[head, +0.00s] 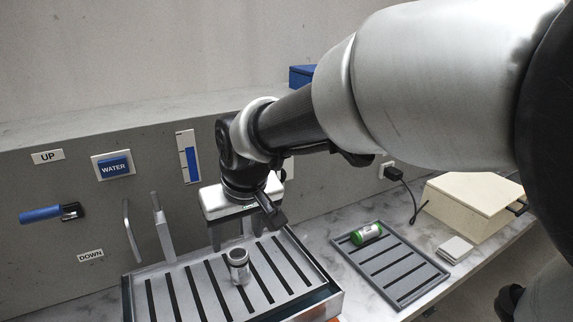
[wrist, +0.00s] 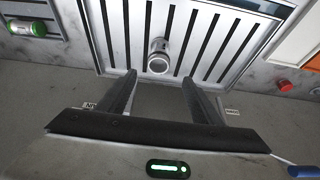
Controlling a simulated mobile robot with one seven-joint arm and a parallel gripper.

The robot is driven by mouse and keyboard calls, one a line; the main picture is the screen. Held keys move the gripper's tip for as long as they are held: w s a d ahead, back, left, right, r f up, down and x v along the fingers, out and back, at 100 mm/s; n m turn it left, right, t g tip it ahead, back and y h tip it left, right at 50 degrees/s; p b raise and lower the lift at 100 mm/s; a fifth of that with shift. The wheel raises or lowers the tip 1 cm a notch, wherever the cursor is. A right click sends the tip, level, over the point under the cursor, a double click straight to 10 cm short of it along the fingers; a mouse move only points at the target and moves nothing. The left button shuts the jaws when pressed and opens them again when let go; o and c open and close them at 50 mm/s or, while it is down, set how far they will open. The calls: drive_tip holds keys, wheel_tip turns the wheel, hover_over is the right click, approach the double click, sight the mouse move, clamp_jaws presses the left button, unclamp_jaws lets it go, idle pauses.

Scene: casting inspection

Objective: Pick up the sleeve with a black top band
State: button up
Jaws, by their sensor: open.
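A grey metal sleeve (head: 239,270) with a dark band near its top stands upright on the slatted metal tray (head: 135,300). In the wrist view the sleeve (wrist: 158,58) shows near the centre, just beyond the gap between my fingertips. My gripper (wrist: 158,80) is open and empty, with its two fingers spread apart. In the head view my gripper (head: 271,211) is above and slightly right of the sleeve, not touching it.
A green-ended cylinder (head: 367,234) lies in a dark slotted tray (head: 407,293) at the right. A cream box (head: 475,205) stands behind. Handles (head: 163,236) rise at the slatted tray's back left. The wall carries a WATER switch (head: 114,167) and a blue lever (head: 42,214).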

sight(237, 259)
drive_tip(key=x, duration=0.4)
drive_tip(key=shift+f, duration=0.1)
drive_tip(key=x, duration=0.2)
drive_tip(key=b+x, duration=0.1)
drive_tip(key=x, duration=0.2)
drive_tip(key=shift+d+f, duration=0.2)
drive_tip(key=c, duration=1.4)
drive_tip(key=shift+r, duration=0.1)
drive_tip(key=shift+c, duration=0.2)
drive_tip(key=shift+r, duration=0.1)
